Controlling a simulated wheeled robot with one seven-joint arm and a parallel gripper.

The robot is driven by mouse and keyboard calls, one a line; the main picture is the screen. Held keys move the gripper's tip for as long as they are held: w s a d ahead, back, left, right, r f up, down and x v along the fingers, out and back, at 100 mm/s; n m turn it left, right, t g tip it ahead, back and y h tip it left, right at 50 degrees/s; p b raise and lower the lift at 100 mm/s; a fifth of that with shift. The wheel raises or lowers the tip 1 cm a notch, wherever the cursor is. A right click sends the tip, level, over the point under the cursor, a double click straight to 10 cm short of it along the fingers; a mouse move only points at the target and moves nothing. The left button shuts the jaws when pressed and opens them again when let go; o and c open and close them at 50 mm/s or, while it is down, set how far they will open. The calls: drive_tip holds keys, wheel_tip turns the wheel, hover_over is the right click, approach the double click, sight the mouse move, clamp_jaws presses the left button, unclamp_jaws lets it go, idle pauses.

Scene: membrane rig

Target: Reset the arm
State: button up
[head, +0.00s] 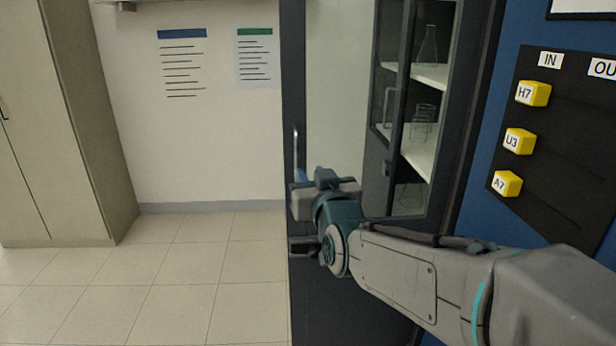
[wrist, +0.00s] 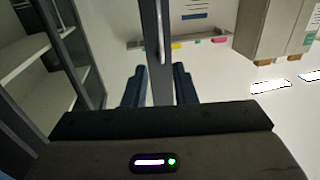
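My gripper (head: 300,177) is in front of the dark-framed glass cabinet door (head: 293,80), close to its upright metal handle (head: 296,150). In the wrist view my gripper's two blue-grey fingers (wrist: 160,75) stand apart, with nothing clearly held between them. The door's frame edge and the handle (wrist: 160,30) line up with the gap, seemingly beyond the fingertips. I cannot tell whether a finger touches the door. My arm reaches in from the lower right of the head view, and its wrist hides part of the door.
The cabinet's shelves (head: 418,75) hold glassware. A blue panel at right carries a black board (head: 550,170) with yellow blocks marked H7, U3 and A7. A beige cupboard (head: 60,120) stands at far left. The tiled floor (head: 180,280) between is clear.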

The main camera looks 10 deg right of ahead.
drive_tip(key=s+f+g+p, duration=0.4)
drive_tip(key=s+g+p, duration=0.2)
drive_tip(key=s, duration=0.4)
drive_tip(key=s+f+g+p, duration=0.3)
drive_tip(key=s+g+p, duration=0.3)
drive_tip(key=s+g, duration=0.3)
drive_tip(key=shift+s+f, duration=0.35)
drive_tip(key=shift+s, duration=0.45)
